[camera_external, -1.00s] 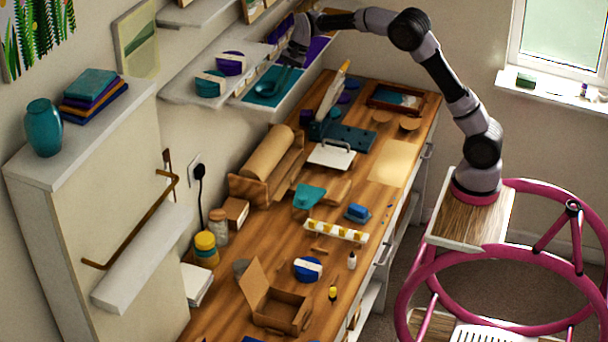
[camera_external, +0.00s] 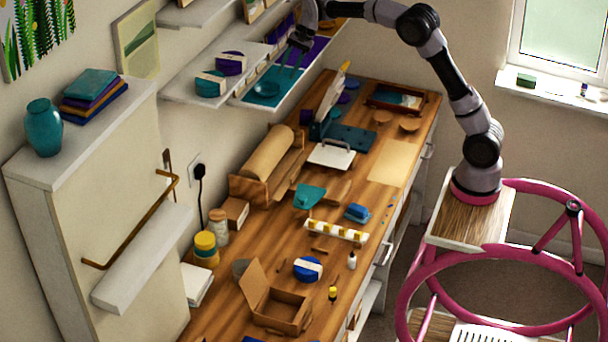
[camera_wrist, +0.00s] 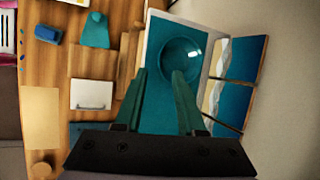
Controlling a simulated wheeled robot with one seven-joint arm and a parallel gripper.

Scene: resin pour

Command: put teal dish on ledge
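The teal dish (camera_external: 266,90) is a round, shallow bowl. It rests on a teal mat on the white wall shelf (camera_external: 243,100) above the back of the workbench. In the wrist view the dish (camera_wrist: 180,57) lies just past my fingertips. My gripper (camera_external: 291,68) is above the shelf with its two teal fingers apart. In the wrist view my gripper (camera_wrist: 159,73) shows nothing held; the right fingertip overlaps the near edge of the dish in the picture, and the left one is beside it. Contact cannot be told.
Teal and purple round containers (camera_external: 210,83) stand on the shelf to the left. A bare white ledge (camera_external: 143,258) juts from the left wall unit. The workbench below holds a paper roll (camera_external: 268,152), an open cardboard box (camera_external: 275,306) and small items. The window sill (camera_external: 556,90) is at right.

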